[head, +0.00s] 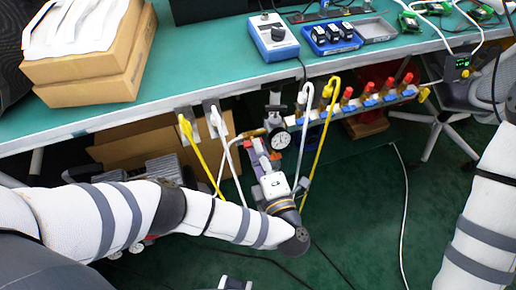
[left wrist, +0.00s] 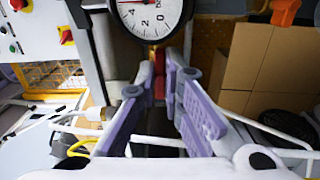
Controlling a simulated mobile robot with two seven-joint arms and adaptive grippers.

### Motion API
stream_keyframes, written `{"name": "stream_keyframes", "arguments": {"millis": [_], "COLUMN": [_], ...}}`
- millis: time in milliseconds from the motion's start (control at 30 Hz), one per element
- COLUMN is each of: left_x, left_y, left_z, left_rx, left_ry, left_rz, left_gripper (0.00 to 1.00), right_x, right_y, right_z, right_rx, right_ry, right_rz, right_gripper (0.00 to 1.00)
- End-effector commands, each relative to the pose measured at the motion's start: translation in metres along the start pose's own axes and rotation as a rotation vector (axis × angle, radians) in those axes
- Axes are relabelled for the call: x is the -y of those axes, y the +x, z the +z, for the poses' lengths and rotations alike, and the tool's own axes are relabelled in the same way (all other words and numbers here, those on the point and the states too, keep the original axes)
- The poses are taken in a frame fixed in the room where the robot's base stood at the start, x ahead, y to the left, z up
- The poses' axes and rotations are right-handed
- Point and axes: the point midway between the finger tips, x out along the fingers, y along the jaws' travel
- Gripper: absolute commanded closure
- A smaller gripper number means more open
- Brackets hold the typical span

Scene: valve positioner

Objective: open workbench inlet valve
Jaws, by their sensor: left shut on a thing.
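The workbench (head: 200,62) has a pipe assembly under its front edge, with a round white pressure gauge (head: 279,138). The gauge also shows close up at the top of the left wrist view (left wrist: 150,14). My left gripper (head: 260,150) reaches up to the fittings just left of the gauge. In the left wrist view its purple-grey fingers (left wrist: 161,78) are closed around a small red part, which looks like the inlet valve's handle (left wrist: 160,87), below the gauge. The fingers hide most of that part and the valve body. My right arm shows at the right edge; its gripper is out of frame.
A manifold (head: 370,103) with several red-handled valves runs right of the gauge. Yellow and white hoses (head: 322,130) hang near my left gripper. Cardboard boxes (head: 90,60) and a blue device (head: 272,37) stand on the bench. Green floor is open below.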

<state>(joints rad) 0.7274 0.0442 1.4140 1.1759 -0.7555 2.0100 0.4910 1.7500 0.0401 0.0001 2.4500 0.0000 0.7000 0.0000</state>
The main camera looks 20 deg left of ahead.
Motion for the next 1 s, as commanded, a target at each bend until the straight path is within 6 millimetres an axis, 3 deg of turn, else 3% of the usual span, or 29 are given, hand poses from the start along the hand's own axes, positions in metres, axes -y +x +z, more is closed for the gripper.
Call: {"name": "stream_keyframes", "arguments": {"millis": [200,300,333,633,1000], "left_x": [0.000,0.000,0.000,0.001,0.001], "left_y": [0.000,0.000,0.000,-0.004,-0.070], "left_z": [0.000,0.000,0.000,0.000,0.000], "left_rx": [0.000,0.000,0.000,0.001,0.000], "left_ry": [0.001,0.001,0.001,0.000,0.000], "left_rz": [0.001,0.001,0.001,-0.003,-0.003], "left_gripper": [1.00,0.74,0.72,0.72,0.72], "right_x": [0.000,0.000,0.000,0.000,0.000], "right_y": [0.000,0.000,0.000,0.000,0.000], "right_z": [0.000,0.000,0.000,0.000,0.000], "right_rx": [0.000,0.000,0.000,0.000,0.000], "right_ry": [0.000,0.000,0.000,0.000,0.000], "right_rz": [0.000,0.000,0.000,0.000,0.000], "right_gripper": [0.72,0.72,0.72,0.72,0.72]}}
